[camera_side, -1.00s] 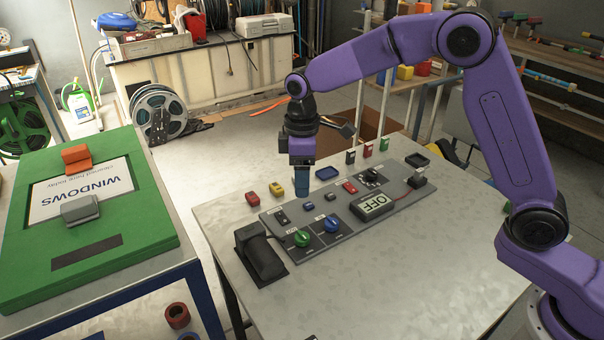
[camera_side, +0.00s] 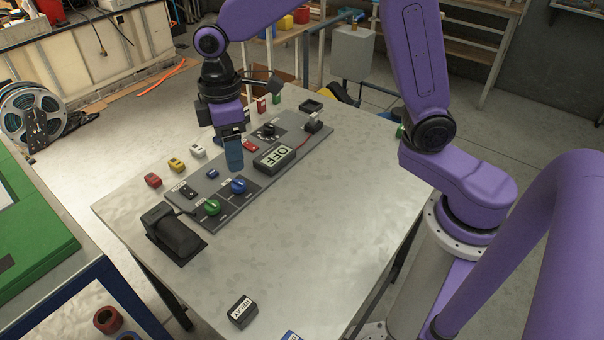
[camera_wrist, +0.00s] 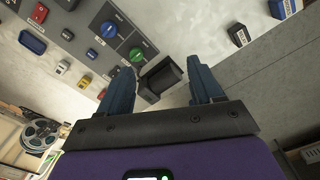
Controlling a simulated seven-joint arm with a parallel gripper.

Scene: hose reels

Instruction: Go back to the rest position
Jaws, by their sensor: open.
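My gripper (camera_side: 234,158) hangs over the far part of the grey control panel (camera_side: 222,187), fingers pointing down. In the wrist view my gripper (camera_wrist: 160,88) shows two blue fingers spread apart with nothing between them. The panel carries a green knob (camera_side: 211,207), a blue knob (camera_side: 238,186), a black dial (camera_side: 268,130) and a display reading OFF (camera_side: 275,156). Whether the fingers touch the panel cannot be told from the side view, but they appear above it.
A black block-shaped device (camera_side: 172,232) stands at the panel's left end. Small red (camera_side: 153,180), yellow (camera_side: 176,164) and white (camera_side: 198,151) blocks line the table's far side. A black relay block (camera_side: 241,311) lies near the front. The table's (camera_side: 310,230) right half is clear.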

